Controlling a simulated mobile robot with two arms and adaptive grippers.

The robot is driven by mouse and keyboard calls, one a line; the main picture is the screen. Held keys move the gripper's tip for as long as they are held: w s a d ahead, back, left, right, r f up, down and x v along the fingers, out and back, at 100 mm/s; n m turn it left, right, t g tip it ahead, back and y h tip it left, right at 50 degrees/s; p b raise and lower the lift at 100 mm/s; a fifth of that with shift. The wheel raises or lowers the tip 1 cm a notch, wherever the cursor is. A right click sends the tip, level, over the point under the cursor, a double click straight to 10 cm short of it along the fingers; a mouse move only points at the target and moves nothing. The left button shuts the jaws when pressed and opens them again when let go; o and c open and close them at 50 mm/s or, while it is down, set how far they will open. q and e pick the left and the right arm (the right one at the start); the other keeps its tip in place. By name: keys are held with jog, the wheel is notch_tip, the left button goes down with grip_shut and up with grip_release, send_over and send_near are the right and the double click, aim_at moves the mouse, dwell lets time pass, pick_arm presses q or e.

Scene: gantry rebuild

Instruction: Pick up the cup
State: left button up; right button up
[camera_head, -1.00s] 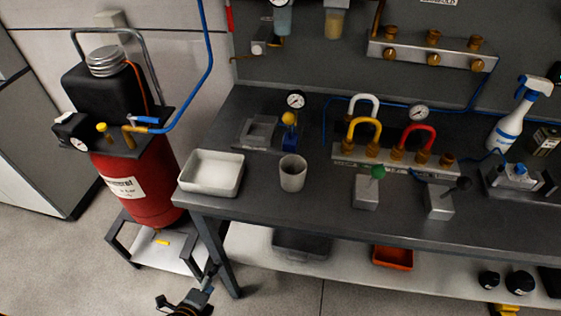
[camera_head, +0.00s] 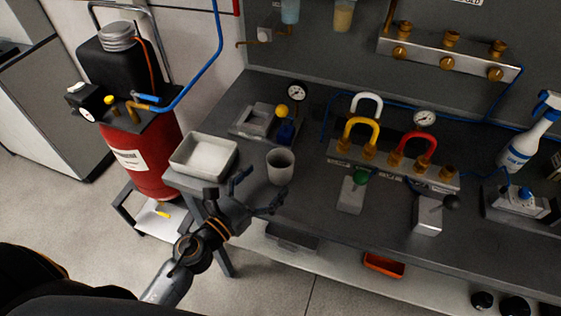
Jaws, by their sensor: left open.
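The cup (camera_head: 280,167) is a plain grey-white cup standing upright on the dark workbench (camera_head: 317,211), near its front edge and right of the white tray. My left gripper (camera_head: 262,188) is open, with its fingers spread towards the cup. It is in front and to the left of the cup, at the bench's front edge. Nothing shows between its fingers. Whether a fingertip touches the cup I cannot tell. My right gripper is not in view.
A white tray (camera_head: 181,164) stands left of the cup. Behind are a blue bottle with a yellow top (camera_head: 286,129) and a gauge (camera_head: 297,92). To the right are a green-knobbed block (camera_head: 351,194) and a manifold with coloured loops (camera_head: 397,170). A red tank (camera_head: 152,160) stands left.

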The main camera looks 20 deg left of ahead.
aim_at(288, 156)
pick_arm(q)
jog(key=shift+x, duration=0.8)
jog(key=p+x, duration=0.1)
jog(key=x, duration=0.2)
jog(key=p+x, duration=0.1)
jog(key=shift+w+a+r+p, duration=0.15)
jog(key=shift+w+r+p, duration=0.1)
jog(key=shift+r+p, duration=0.05)
jog(key=shift+w+f, duration=0.15)
jog(key=shift+w, duration=0.2)
jog(key=shift+c, duration=0.2)
jog(key=c, duration=1.1)
